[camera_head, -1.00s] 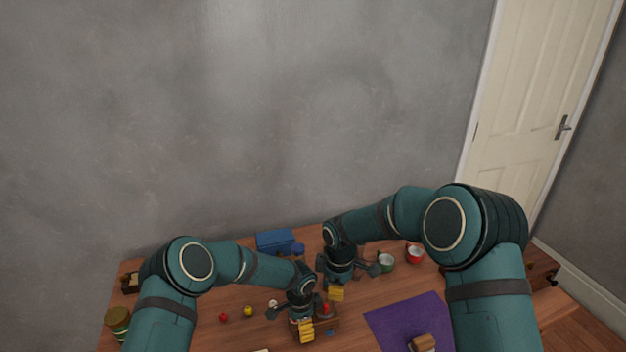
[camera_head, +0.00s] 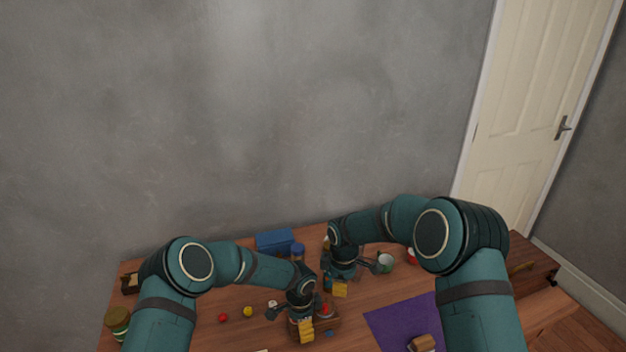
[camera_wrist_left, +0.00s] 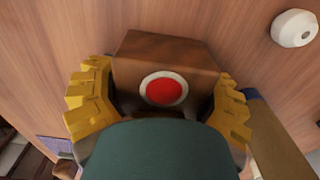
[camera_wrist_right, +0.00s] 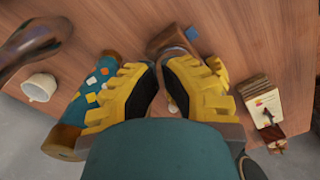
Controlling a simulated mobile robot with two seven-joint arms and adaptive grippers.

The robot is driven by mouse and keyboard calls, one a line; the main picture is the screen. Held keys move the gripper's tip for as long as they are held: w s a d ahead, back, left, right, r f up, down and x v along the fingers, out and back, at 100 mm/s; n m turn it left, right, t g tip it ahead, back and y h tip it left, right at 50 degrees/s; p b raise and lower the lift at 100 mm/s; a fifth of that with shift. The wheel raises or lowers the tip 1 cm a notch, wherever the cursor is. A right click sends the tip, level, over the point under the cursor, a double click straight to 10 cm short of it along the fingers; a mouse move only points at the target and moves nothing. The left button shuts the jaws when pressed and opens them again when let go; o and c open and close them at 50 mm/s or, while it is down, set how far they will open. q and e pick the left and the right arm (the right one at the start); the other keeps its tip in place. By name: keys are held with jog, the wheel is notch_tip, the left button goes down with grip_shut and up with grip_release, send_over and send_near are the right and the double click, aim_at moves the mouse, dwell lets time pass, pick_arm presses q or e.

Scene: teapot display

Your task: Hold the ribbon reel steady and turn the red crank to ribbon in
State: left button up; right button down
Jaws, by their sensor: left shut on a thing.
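The ribbon reel, a brown wooden block (camera_head: 326,322), stands at the front middle of the table. A small red part (camera_head: 325,309) shows on it. In the left wrist view the block (camera_wrist_left: 135,48) carries a red disc (camera_wrist_left: 163,90) in a white ring. My left gripper (camera_head: 305,331) is shut on the block, with its yellow fingers on either side. My right gripper (camera_head: 340,290) is behind the reel, apart from it. The crank's arm cannot be made out.
A teal patterned cylinder (camera_wrist_right: 92,95) lies close beside my right fingers. A white cup (camera_wrist_right: 38,88) and a stack of cards (camera_wrist_right: 262,103) are farther out. A blue box (camera_head: 274,240) stands at the back. A purple mat (camera_head: 395,320) lies at right; small balls (camera_head: 248,311) lie at left.

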aim_at(325, 305)
jog(key=shift+f, duration=1.8)
jog(key=shift+s+a, duration=0.15)
jog(key=shift+a, duration=0.45)
jog(key=shift+s, duration=0.55)
jog(key=shift+s, duration=0.35)
